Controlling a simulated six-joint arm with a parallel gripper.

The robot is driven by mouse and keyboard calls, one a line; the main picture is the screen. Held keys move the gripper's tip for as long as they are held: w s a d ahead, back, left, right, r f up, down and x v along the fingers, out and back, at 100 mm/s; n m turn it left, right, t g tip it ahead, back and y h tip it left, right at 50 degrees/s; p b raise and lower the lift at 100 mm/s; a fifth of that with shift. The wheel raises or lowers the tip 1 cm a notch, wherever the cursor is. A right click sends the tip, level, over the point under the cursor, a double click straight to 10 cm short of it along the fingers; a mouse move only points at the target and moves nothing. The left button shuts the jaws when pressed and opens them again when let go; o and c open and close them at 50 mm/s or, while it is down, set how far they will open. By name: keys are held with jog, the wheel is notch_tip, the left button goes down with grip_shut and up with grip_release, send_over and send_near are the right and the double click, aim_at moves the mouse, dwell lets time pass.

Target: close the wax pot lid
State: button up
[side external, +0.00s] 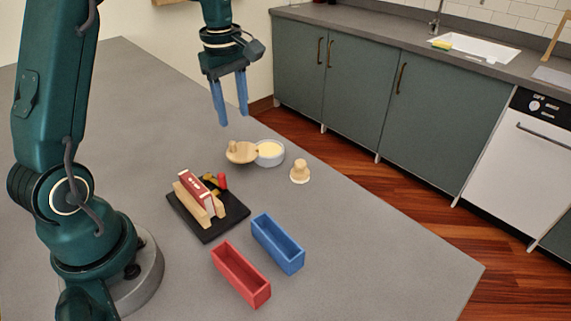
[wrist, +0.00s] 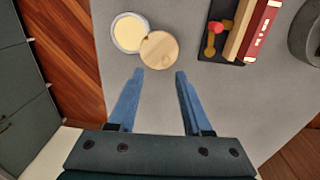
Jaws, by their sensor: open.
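The wax pot (side external: 270,153) is a round, pale grey pot of cream wax on the grey table. Its wooden lid (side external: 240,153), with a small knob, is swung out to the pot's left, leaving most of the wax uncovered. In the wrist view the pot (wrist: 120,44) is at the top, and the lid (wrist: 160,50) overlaps its lower right rim. My gripper (side external: 233,119) is open and empty, above the table and apart from the lid. In the wrist view its blue fingers (wrist: 159,72) point toward the lid, one tip on either side below it.
A small wooden knobbed piece (side external: 300,172) stands right of the pot. A black tray (side external: 207,235) holds a red book-like block (side external: 197,190), wooden pieces and a red-handled tool. Blue (side external: 278,243) and red (side external: 240,275) boxes stand nearer the front. The table's edge runs behind the pot.

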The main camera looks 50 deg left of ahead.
aim_at(232, 142)
jog(key=f, duration=0.2)
jog(key=a+f, duration=0.1)
jog(key=shift+s+a+g, duration=0.1)
jog(key=shift+s+g, duration=0.2)
jog(key=shift+f, duration=2.1)
grip_shut()
